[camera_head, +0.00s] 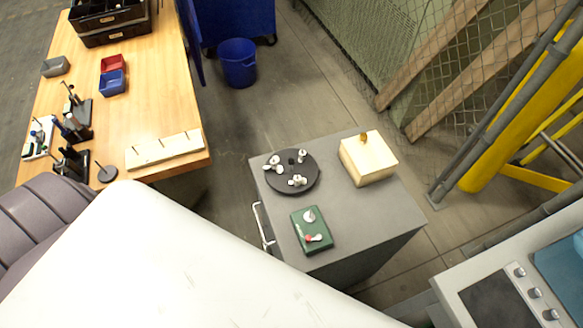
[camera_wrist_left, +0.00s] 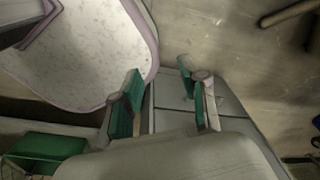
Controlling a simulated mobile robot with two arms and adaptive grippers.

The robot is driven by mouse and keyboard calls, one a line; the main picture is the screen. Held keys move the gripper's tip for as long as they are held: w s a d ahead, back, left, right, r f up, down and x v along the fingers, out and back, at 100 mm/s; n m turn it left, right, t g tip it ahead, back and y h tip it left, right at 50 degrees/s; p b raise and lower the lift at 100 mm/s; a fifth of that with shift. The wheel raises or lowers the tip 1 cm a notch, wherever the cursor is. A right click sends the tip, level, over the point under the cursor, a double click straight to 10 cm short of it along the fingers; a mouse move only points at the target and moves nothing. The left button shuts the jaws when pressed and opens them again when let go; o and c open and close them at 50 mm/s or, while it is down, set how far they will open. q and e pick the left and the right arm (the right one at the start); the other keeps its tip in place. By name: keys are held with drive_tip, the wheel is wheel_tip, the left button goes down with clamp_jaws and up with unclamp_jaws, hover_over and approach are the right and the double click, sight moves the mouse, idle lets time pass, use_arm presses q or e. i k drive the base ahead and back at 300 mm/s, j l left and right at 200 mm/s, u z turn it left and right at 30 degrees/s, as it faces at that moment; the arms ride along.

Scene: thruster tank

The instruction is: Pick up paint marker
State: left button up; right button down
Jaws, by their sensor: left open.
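I cannot make out a paint marker for certain in either view. Several small dark and white upright items stand at the left edge of the wooden table (camera_head: 150,95) in the head view, too small to identify. My left gripper (camera_wrist_left: 165,105) shows in the left wrist view, with green pads on its two fingers. It is open, and I see nothing held between the fingers. Neither gripper shows in the head view.
A grey cabinet (camera_head: 375,215) carries a black round tray (camera_head: 309,182), a green box (camera_head: 312,230) and a wooden block (camera_head: 368,158). A blue bin (camera_head: 238,62) stands on the floor. A mesh fence (camera_head: 425,45) and yellow posts (camera_head: 510,115) are at the right.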

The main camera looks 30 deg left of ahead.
sight(72, 118)
drive_tip(key=k, duration=0.45)
drive_tip(key=u, duration=0.4)
drive_tip(key=k+u, duration=0.1)
drive_tip(key=u, duration=0.3)
drive_tip(key=j+u, duration=0.1)
drive_tip(key=u, duration=0.7)
drive_tip(key=i+j+u, duration=0.1)
drive_tip(key=i+u, duration=0.15)
drive_tip(key=i, duration=0.2)
drive_tip(key=i+u, duration=0.25)
drive_tip(key=i, duration=0.2)
